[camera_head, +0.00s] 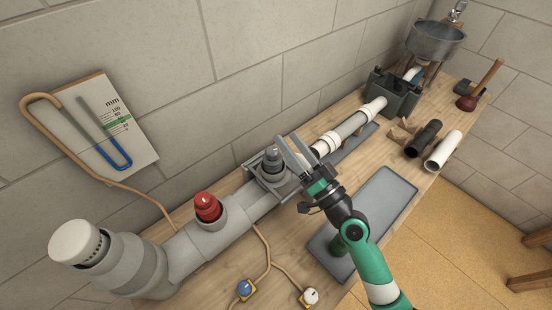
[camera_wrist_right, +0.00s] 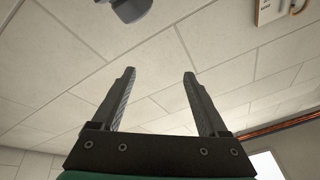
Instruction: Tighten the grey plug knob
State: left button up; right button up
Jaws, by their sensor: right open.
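The grey plug knob (camera_head: 272,158) stands upright in a square grey clamp-like frame (camera_head: 262,174) on the grey pipe, in the middle of the head view. My right gripper (camera_head: 288,140) is open, its two long fingers pointing up and left just right of the knob in the picture. I cannot tell the exact gap between them. The right wrist view shows both fingers (camera_wrist_right: 160,75) spread with nothing between them. A grey rounded part (camera_wrist_right: 127,9) shows at the top edge there; I cannot tell if it is the knob. My left gripper is not in view.
A red knob (camera_head: 208,207) stands on the pipe (camera_head: 237,214) to the left. A grey tray (camera_head: 385,208) lies under my right arm. The wall runs behind.

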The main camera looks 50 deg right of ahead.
aim_at(277, 157)
jog(key=s+a+f+n+g+y, duration=0.1)
jog(key=s+f+n+g+y, duration=0.1)
jog(key=s+f+n+g, duration=0.4)
jog(key=w, duration=0.3)
jog(key=w+n+t, duration=0.1)
jog(key=w, duration=0.3)
jog(key=w+n+t, duration=0.1)
jog(key=w, duration=0.3)
jog(key=shift+w+f+y, duration=0.15)
jog(key=shift+f+y, duration=0.15)
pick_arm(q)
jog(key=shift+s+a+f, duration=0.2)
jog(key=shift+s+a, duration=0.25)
pick_arm(e)
grip_shut()
jog(key=shift+r+h+p, duration=0.2)
jog(key=shift+h+p, duration=0.2)
jog(key=shift+p, duration=0.3)
jog(key=shift+f+m, duration=0.1)
jog(key=shift+m, duration=0.2)
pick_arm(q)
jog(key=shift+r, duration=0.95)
pick_arm(e)
jog(key=shift+f, duration=0.15)
